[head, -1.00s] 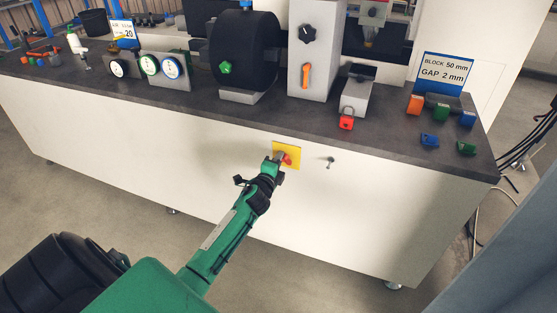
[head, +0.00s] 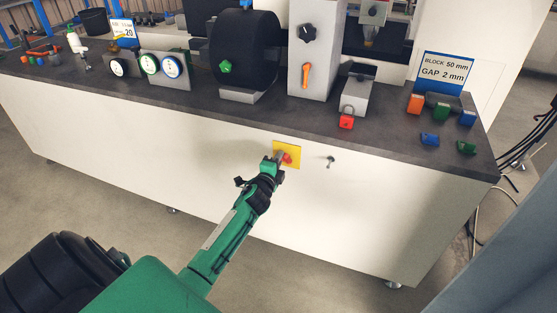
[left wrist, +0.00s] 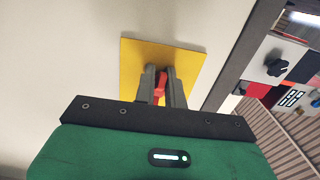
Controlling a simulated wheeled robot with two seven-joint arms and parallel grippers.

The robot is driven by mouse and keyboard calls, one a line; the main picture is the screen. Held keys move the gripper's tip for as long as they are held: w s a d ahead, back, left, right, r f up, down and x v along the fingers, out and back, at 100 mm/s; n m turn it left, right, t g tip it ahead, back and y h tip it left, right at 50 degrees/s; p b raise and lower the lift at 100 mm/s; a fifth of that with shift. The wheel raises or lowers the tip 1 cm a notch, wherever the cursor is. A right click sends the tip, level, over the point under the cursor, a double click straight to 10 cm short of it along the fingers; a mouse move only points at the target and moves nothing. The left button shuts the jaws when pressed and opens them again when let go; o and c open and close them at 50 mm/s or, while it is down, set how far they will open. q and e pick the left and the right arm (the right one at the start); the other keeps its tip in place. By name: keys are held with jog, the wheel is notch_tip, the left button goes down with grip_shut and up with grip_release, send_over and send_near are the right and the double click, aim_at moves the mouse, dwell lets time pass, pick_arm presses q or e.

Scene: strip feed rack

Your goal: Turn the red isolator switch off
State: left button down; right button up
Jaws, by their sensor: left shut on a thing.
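The red isolator switch (head: 288,158) sits on a yellow plate (head: 294,149) on the white front panel of the bench. In the left wrist view the red handle (left wrist: 160,86) stands between the two fingers, in front of the yellow plate (left wrist: 184,64). My left gripper (head: 281,159) is at the switch, and in the left wrist view its fingers (left wrist: 161,85) are shut on the red handle. The fingers hide part of the handle. My right gripper is not in view.
A small metal key or knob (head: 330,161) sticks out of the panel to the right of the plate. Above is the dark bench top (head: 210,110) with gauges, an orange lever (head: 306,75) and a red padlock (head: 346,122). The floor before the panel is clear.

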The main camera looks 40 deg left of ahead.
pick_arm(q)
jog(key=shift+d+f, duration=0.3)
jog(key=c, duration=1.6)
grip_release()
jog(key=shift+o, duration=0.2)
jog(key=shift+r, duration=0.15)
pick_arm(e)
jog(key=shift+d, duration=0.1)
pick_arm(q)
jog(key=shift+s+a, duration=0.1)
